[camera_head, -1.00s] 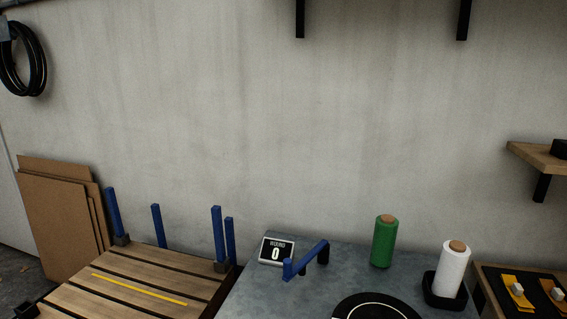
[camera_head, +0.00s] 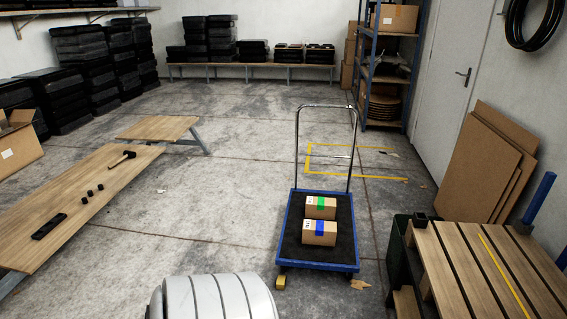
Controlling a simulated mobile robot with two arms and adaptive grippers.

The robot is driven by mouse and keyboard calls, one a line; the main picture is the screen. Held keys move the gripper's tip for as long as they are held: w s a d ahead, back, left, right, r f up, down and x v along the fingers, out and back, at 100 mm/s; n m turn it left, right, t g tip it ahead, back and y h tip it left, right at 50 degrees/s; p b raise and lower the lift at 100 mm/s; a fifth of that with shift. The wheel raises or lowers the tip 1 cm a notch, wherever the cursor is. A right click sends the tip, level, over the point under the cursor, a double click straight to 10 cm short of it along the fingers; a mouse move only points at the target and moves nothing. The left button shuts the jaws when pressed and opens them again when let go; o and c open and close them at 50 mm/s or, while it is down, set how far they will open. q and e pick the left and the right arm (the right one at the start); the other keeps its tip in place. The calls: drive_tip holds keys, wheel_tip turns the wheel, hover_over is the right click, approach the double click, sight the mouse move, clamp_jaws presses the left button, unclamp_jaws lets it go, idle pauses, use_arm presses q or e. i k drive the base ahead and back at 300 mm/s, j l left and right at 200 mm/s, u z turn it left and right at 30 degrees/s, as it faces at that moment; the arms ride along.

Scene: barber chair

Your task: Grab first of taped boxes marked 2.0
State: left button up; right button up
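Two taped cardboard boxes lie on the dark deck of a blue platform cart (camera_head: 319,266) in the middle of the floor. The farther box (camera_head: 314,208) has green tape and a small white label. The nearer box (camera_head: 313,237) has blue tape and a small white label. The label print is too small to read. A ribbed pale grey part (camera_head: 212,299) at the bottom edge appears to be a link of my own arm. Neither of my grippers shows in this view.
A slatted wooden table (camera_head: 462,262) with a yellow strip stands at right. Cardboard sheets (camera_head: 481,170) lean on the wall. Low benches (camera_head: 95,190) with a hammer (camera_head: 122,159) are at left. The cart's metal handle (camera_head: 297,150) rises at its far end. Floor left of the cart is clear.

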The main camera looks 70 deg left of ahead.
sight(317, 232)
drive_tip(key=j+u, duration=0.1)
drive_tip(key=u, duration=1.85)
drive_tip(key=i+j+z, duration=0.3)
drive_tip(key=i, duration=0.45)
drive_tip(key=i+j+z, duration=0.3)
drive_tip(key=i+j, duration=0.4)
